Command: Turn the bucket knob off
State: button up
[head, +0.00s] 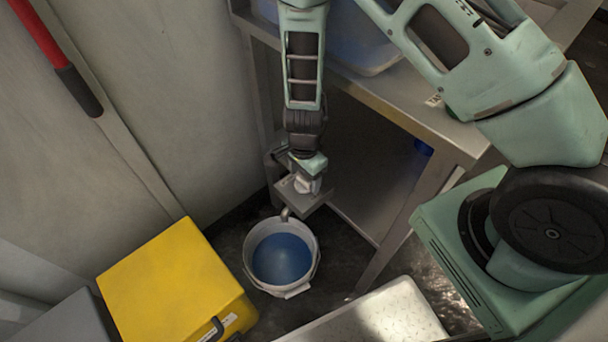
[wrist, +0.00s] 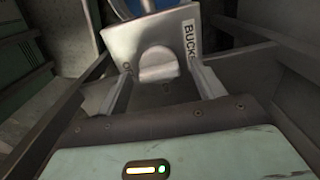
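The bucket knob (wrist: 158,65) is a pale grey knob with a raised grip, on the face of a grey metal box (wrist: 135,40) with a "BUCK…" label (wrist: 190,42). In the head view the box (head: 313,203) sits under the table's edge, above a white bucket (head: 253,272) holding blue water. My gripper (wrist: 161,72) is open, one finger on each side of the knob, with gaps visible between fingers and knob. In the head view my gripper (head: 307,181) is directly over the box and hides most of the knob. Part of the label is hidden by the right finger.
A metal table (head: 425,118) with a blue-filled clear tub (head: 355,45) stands above and right. A yellow box (head: 165,285) is left of the bucket. A wall (head: 170,90) closes the left side. A pale metal platform (head: 385,318) lies at the front.

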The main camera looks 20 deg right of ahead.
aim_at(304, 179)
notch_tip(304, 179, up, 17)
jog(key=p, duration=0.5)
jog(key=shift+r, duration=0.2)
dwell(0.4)
jog(key=s+a+r+n+y+p, duration=0.1)
jog(key=s+a+r+n+p, duration=0.15)
jog(key=r+n, duration=0.2)
jog(key=s+a+r+n+g+p, duration=0.1)
jog(key=s+a+r+n, duration=0.25)
jog(key=r, duration=0.25)
jog(key=s+a+r+n+y+p, duration=0.1)
jog(key=s+a+r+n, duration=0.1)
jog(key=s+r+n, duration=0.3)
jog(key=s+d+r+n+t+h+p, duration=0.1)
jog(key=s+r+n+p, duration=0.2)
jog(key=s+r+n, duration=0.6)
notch_tip(304, 179, up, 2)
jog(key=shift+d+r+p, duration=0.25)
jog(key=shift+d+p, duration=0.1)
jog(key=shift+d, duration=0.05)
